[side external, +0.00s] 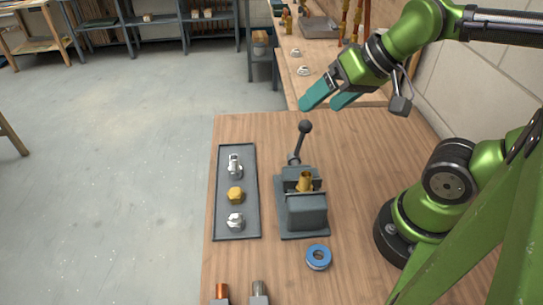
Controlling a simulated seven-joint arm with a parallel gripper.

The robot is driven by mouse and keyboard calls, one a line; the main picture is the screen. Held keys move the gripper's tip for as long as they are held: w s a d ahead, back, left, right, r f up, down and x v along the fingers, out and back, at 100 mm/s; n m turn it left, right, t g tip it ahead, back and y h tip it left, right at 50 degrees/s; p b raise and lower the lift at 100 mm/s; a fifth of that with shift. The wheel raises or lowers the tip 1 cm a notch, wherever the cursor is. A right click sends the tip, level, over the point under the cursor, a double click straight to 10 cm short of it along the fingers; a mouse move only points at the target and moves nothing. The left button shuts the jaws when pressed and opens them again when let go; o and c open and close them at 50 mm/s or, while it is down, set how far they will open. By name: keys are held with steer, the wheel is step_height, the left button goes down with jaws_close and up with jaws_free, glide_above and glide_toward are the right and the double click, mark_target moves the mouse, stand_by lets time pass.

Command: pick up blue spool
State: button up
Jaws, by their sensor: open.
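A grey vise (306,212) with an upright black-knobbed lever (305,127) holds a brass fitting (304,181). A dark tray (222,190) with several fittings lies left. Two pipe ends (260,290) show at the front. Table right of the vise is clear.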

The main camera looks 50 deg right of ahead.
steer(key=s+a+f+n+g, duration=0.2)
steer(key=a+f+n+g, duration=0.15)
steer(key=a, duration=0.45)
steer(key=m+g+h, duration=0.2)
steer(key=g, duration=0.3)
glide_above(318, 251)
step_height(318, 251, down, 15)
steer(key=shift+w+f, duration=0.1)
steer(key=shift+s+a+f, duration=0.15)
steer(key=shift+f, duration=0.7)
steer(key=shift+s+a+f, duration=0.1)
steer(key=shift+f, duration=0.8)
steer(key=shift+s+a+f, duration=0.15)
steer(key=shift+f, duration=0.7)
steer(key=c, duration=1.1)
